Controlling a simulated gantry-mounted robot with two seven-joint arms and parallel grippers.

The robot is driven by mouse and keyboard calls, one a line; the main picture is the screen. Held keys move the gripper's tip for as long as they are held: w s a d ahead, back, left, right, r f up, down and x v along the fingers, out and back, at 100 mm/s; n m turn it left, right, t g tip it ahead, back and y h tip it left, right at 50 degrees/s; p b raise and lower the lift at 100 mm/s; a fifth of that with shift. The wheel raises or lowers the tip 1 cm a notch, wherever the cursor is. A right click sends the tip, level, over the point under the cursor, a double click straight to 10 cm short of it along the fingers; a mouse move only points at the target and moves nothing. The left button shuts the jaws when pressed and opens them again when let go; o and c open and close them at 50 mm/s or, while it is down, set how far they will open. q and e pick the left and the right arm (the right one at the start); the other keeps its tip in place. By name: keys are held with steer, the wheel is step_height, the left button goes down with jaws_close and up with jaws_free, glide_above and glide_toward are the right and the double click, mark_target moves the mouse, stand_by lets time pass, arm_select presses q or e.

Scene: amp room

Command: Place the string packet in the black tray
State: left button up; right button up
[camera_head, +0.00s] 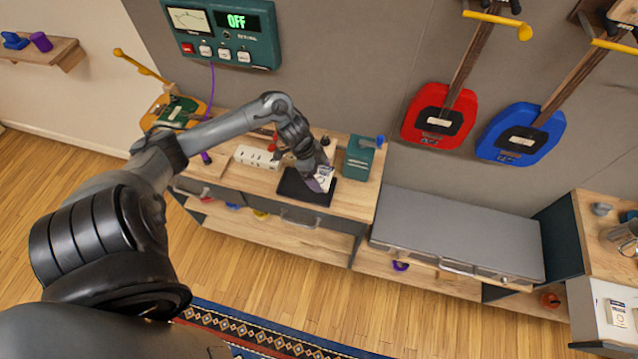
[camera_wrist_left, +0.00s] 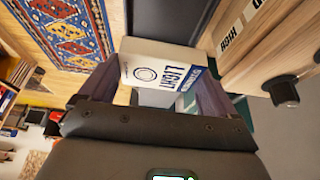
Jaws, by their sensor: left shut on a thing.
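My left gripper (camera_head: 320,182) is shut on the string packet, a small white box with blue print reading "LIGHT". The packet (camera_head: 325,176) shows in the head view at the fingertips and large in the left wrist view (camera_wrist_left: 160,70) between the two fingers (camera_wrist_left: 160,95). The black tray (camera_head: 293,188) is a flat dark tray on the wooden bench top. The gripper and packet are over the tray's right part; I cannot tell whether the packet touches it. The dark tray also shows behind the packet in the left wrist view (camera_wrist_left: 165,18). My right gripper is not in view.
A white power strip (camera_head: 256,157) lies left of the tray. A teal box (camera_head: 359,160) stands to its right. A grey-topped cabinet (camera_head: 455,232) is farther right. Red (camera_head: 440,115) and blue (camera_head: 520,135) guitars hang on the wall. Another small packet (camera_head: 617,313) is at lower right.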

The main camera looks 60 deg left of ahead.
mark_target(320, 182)
arm_select(q)
steer(key=shift+f+b, duration=0.35)
steer(key=shift+f, duration=2.4)
steer(key=shift+a+f, duration=0.1)
steer(key=shift+f, duration=0.5)
steer(key=o, duration=0.8)
steer(key=shift+c, duration=0.2)
